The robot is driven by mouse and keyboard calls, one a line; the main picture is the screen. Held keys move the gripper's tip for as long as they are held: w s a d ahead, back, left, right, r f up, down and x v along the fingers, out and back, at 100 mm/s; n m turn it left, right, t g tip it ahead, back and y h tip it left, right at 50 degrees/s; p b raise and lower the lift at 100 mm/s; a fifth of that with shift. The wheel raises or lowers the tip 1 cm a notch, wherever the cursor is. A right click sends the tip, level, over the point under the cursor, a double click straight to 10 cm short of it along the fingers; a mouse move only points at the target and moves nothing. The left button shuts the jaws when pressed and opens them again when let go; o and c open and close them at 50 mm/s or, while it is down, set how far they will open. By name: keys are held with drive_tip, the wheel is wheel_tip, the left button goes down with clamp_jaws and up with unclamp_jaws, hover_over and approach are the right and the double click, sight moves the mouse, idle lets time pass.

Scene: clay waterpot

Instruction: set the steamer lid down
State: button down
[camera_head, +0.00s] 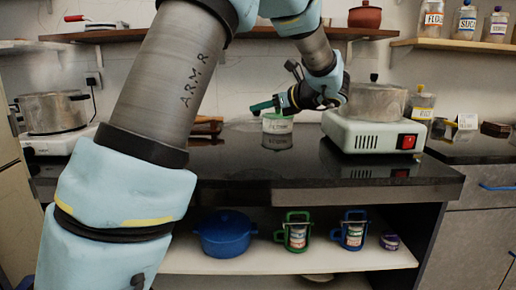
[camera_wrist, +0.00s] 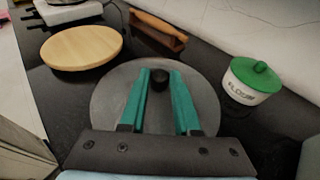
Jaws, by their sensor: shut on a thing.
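The steamer lid (camera_wrist: 115,95) is a round grey disc with a black knob (camera_wrist: 159,79), seen in the wrist view. My gripper (camera_wrist: 160,78) has its two green fingers on either side of the knob and is shut on it. In the head view my gripper (camera_head: 262,107) is over the dark counter, and a thin greyish edge of the lid (camera_head: 240,127) shows below and behind it. Whether the lid touches the counter or hangs just above it, I cannot tell.
A green-lidded white jar (camera_wrist: 252,82) stands close to the lid's right; it also shows in the head view (camera_head: 277,125). A round wooden board (camera_wrist: 82,47) and wooden holder (camera_wrist: 158,30) lie beyond. A metal pot (camera_head: 376,103) sits on a white burner (camera_head: 370,136) at right.

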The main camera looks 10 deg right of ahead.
wheel_tip(320, 180, down, 9)
drive_tip(key=shift+f+b, duration=0.1)
drive_tip(key=shift+b, duration=0.45)
drive_tip(key=c, duration=0.6)
unclamp_jaws()
drive_tip(key=shift+f, duration=0.1)
drive_tip(key=shift+s+d+r, duration=0.1)
drive_tip(key=shift+s+r, duration=0.05)
drive_tip(key=shift+r, duration=0.05)
drive_tip(key=v, duration=1.1)
drive_tip(key=shift+r+p, duration=0.1)
drive_tip(key=shift+p, duration=0.3)
drive_tip(key=shift+s+d, duration=0.15)
drive_tip(key=shift+s, duration=0.05)
